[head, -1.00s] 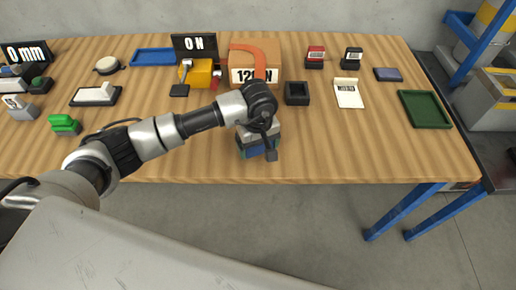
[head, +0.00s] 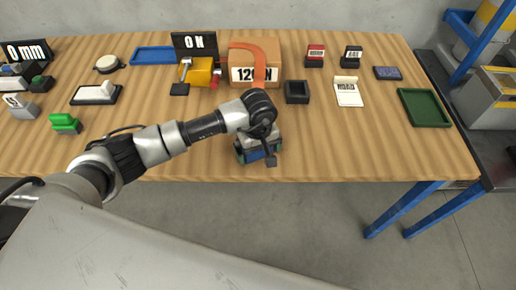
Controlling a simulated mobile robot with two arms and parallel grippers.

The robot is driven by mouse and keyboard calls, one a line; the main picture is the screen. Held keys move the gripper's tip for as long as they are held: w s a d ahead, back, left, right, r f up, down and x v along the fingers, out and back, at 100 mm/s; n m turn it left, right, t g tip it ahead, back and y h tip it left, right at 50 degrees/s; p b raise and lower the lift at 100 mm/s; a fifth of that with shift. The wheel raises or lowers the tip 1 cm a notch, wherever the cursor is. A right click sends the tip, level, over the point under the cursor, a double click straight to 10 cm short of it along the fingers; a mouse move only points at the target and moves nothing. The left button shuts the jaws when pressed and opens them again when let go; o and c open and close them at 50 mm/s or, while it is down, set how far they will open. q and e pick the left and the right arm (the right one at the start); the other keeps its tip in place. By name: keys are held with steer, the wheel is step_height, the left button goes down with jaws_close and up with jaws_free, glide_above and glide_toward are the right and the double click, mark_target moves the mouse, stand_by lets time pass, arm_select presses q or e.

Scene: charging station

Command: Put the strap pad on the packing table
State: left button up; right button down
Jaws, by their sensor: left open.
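My left gripper (head: 267,148) is over the front edge of the wooden packing table (head: 340,150). Its jaws are open, though one finger is largely hidden. Just under and behind it is a small block (head: 246,154) with a grey top, blue front and green edges. The gripper and wrist cover part of this block, and I cannot tell whether they touch it. I cannot tell for sure whether this block is the strap pad. An orange strap (head: 258,54) lies over a cardboard box (head: 267,72) behind the gripper. My right gripper is not in view.
A small black open box (head: 297,92), a notepad (head: 347,92), a green tray (head: 424,107) and a blue tray (head: 153,56) are on the table. A yellow device (head: 200,72) stands left of the cardboard box. The front right of the table is clear.

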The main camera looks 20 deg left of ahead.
arm_select(q)
step_height(320, 180, up, 11)
steer(key=shift+f+b, duration=0.1)
steer(key=shift+b, duration=1)
steer(key=shift+r, duration=0.65)
